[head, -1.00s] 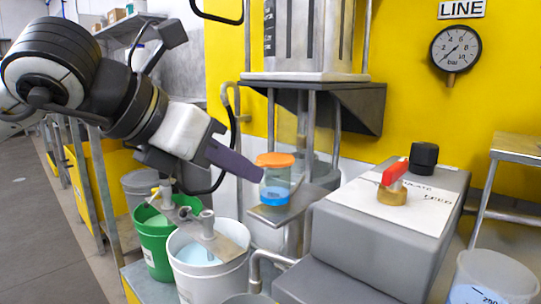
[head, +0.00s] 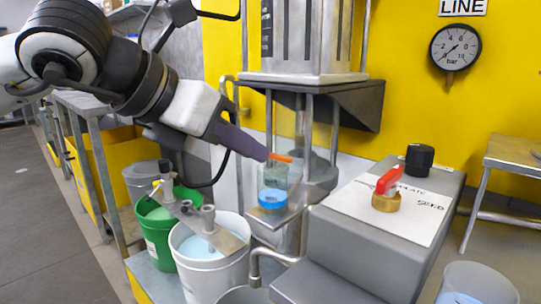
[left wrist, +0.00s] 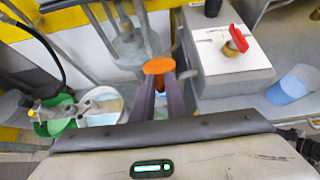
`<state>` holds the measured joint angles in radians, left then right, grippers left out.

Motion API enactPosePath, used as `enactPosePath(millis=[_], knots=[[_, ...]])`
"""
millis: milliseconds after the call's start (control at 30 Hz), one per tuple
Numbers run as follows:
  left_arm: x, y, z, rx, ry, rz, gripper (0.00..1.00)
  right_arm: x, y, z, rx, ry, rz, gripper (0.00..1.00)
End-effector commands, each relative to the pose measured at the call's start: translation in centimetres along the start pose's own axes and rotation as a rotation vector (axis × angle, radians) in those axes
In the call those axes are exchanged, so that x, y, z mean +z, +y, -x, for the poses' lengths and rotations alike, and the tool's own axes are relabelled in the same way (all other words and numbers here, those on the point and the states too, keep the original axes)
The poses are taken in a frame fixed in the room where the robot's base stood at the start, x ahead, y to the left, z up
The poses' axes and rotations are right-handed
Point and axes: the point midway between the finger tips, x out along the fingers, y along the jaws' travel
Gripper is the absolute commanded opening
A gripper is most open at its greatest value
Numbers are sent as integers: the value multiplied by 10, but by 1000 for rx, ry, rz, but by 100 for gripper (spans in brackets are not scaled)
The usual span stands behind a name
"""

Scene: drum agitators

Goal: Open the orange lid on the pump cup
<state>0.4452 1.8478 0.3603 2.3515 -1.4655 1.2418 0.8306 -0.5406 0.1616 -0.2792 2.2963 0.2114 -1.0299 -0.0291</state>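The pump cup (head: 272,182) is clear with blue in its lower part and stands on a small metal shelf. Its orange lid (head: 281,158) shows as a thin, slanted strip at the cup's top, partly hidden by my left gripper (head: 262,152). I cannot tell how far the lid is tilted. In the left wrist view the orange lid (left wrist: 158,65) is an oval at the fingertips of my left gripper (left wrist: 160,85). The two dark fingers stand apart with orange showing between their tips; contact is unclear. My right gripper is not in view.
A grey box (head: 375,240) with a red-handled valve (head: 388,188) and black knob stands right of the cup. A white bucket (head: 208,262) and a green bucket (head: 158,240) stand left. A metal frame (head: 309,125) rises close behind the cup.

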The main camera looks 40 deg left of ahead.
Motion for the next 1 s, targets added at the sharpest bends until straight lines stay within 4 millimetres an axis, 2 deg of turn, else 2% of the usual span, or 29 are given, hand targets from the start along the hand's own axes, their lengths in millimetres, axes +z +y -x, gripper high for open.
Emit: enactPosePath(millis=[33,167,500,800,1000], knots=[[10,0,4,2,1,0,9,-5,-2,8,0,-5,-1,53],[23,0,6,-1,0,0,9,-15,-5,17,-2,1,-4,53],[25,-1,5,-4,-2,0,9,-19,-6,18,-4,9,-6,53],[53,-2,2,-4,0,0,9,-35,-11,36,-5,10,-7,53],[58,-2,-1,-7,-4,-1,9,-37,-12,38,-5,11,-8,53]])
